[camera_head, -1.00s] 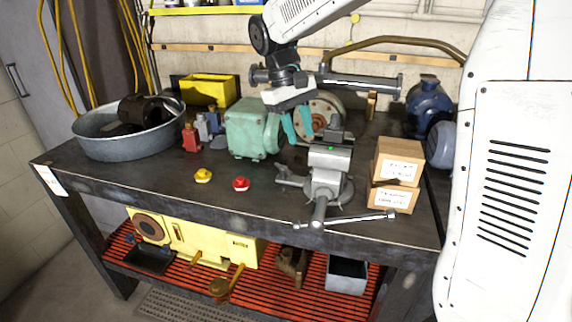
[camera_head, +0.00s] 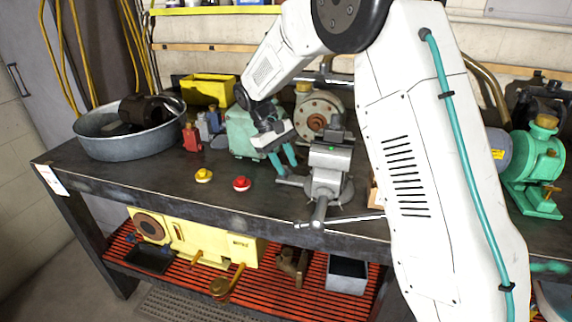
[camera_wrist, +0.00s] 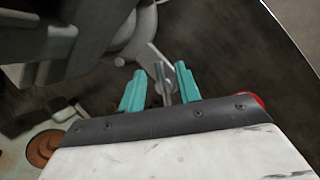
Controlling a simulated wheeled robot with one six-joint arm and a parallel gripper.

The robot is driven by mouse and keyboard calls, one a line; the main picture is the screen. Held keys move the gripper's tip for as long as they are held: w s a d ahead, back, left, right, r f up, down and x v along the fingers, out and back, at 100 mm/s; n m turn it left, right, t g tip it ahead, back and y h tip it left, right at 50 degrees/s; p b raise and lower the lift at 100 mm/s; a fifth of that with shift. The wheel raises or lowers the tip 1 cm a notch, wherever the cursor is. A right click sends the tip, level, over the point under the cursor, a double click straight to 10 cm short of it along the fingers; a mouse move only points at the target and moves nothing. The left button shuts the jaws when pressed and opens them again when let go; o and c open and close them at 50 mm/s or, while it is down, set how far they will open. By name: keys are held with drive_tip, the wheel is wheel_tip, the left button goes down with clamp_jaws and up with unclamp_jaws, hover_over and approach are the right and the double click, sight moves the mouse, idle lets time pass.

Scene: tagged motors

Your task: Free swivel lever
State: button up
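The grey bench vise (camera_head: 328,185) stands near the front edge of the workbench, with its long handle bar lying across the front. A short grey swivel lever (camera_head: 290,181) sticks out to the left from its base. My gripper (camera_head: 284,168), with teal fingers, points down just above this lever. In the wrist view the fingers (camera_wrist: 160,92) are apart, and a thin grey lever (camera_wrist: 163,78) shows between them. Whether they touch it I cannot tell. The vise body (camera_wrist: 85,45) fills the upper left there.
A red knob (camera_head: 241,184) and a yellow knob (camera_head: 203,175) lie left of the vise on the workbench (camera_head: 140,178). A green motor (camera_head: 241,134) stands behind my gripper. My arm hides most of the boxes at right. The front left of the bench is clear.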

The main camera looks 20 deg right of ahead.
drive_tip(key=shift+s+d+f, duration=0.1)
drive_tip(key=shift+s+f, duration=0.05)
drive_tip(key=shift+f, duration=0.25)
clamp_jaws()
drive_tip(key=shift+n, duration=0.3)
drive_tip(key=n, duration=0.1)
drive_tip(key=n+t+h, duration=0.1)
drive_tip(key=n, duration=0.1)
drive_tip(key=shift+d, duration=0.25)
drive_tip(key=shift+w+d+n+t, duration=0.1)
drive_tip(key=shift+n+t, duration=0.25)
drive_tip(key=shift+n, duration=0.4)
drive_tip(key=shift+w+d+n+t, duration=0.1)
drive_tip(key=shift+n+t, duration=0.25)
drive_tip(key=shift+n, duration=0.4)
